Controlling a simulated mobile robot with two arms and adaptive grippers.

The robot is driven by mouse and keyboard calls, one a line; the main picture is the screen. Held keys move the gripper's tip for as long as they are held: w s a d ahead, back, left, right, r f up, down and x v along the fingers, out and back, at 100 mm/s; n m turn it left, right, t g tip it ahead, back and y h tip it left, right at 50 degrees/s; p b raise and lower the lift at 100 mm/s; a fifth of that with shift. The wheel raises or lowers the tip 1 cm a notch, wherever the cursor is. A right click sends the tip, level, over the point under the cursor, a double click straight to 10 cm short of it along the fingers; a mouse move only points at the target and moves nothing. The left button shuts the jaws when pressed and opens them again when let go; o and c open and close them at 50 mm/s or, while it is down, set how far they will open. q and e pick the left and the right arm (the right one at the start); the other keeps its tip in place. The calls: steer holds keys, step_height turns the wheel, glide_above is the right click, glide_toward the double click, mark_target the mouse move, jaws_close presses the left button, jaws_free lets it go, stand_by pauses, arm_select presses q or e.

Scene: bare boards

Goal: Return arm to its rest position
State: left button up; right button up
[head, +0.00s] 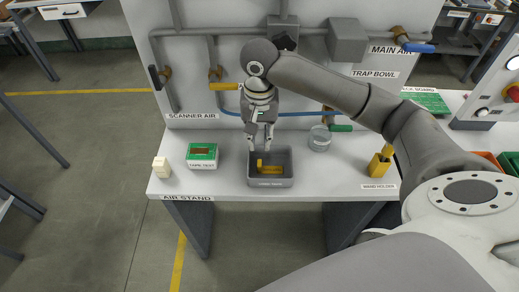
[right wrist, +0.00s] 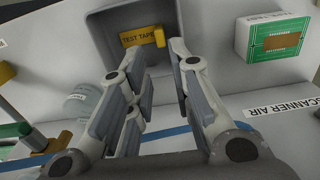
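My right gripper (head: 261,146) hangs fingers-down just above a grey tray (head: 270,183) on the stand. In the right wrist view my right gripper (right wrist: 157,58) has its two fingers apart with nothing between them. A yellow block (head: 268,168) lies in the tray, below the fingertips and apart from them. In the right wrist view the yellow block (right wrist: 143,37) bears the words TEST TAPE. My right arm (head: 350,95) reaches across from the right side of the head view. My left gripper is in neither view.
On the white stand (head: 225,182) are a green box (head: 202,156), a cream block (head: 161,167), a clear jar (head: 319,138) and a yellow holder (head: 380,163). Behind rises a grey panel with pipes, a yellow-handled valve (head: 224,86) and a blue hose.

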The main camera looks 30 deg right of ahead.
steer(key=shift+r, duration=0.85)
steer(key=s+a+f+n, duration=0.1)
steer(key=a+f, duration=0.1)
steer(key=s+a+f+n+y, duration=0.1)
steer(key=s+a+f+n, duration=0.1)
steer(key=a+f, duration=0.1)
steer(key=s+a+f+n+t, duration=0.1)
steer(key=a+f, duration=0.2)
steer(key=shift+s+a+f+n+y, duration=0.2)
steer(key=shift+f+n+y, duration=0.1)
steer(key=shift+n, duration=0.1)
steer(key=s+a+f+n+t+y, duration=0.1)
steer(key=s+a+f+n+t, duration=0.1)
steer(key=s+a+f+n, duration=0.3)
steer(key=s+d+f+m+h, duration=0.2)
steer(key=s+d, duration=0.6)
steer(key=s, duration=0.3)
step_height(320, 180, down, 25)
steer(key=s, duration=0.1)
steer(key=s+d+f+n+g, duration=0.1)
steer(key=s+d+f+g, duration=0.1)
steer(key=s+f, duration=1.5)
steer(key=shift+s+d+f+h, duration=0.2)
steer(key=shift+d+h, duration=0.1)
steer(key=shift+d, duration=0.4)
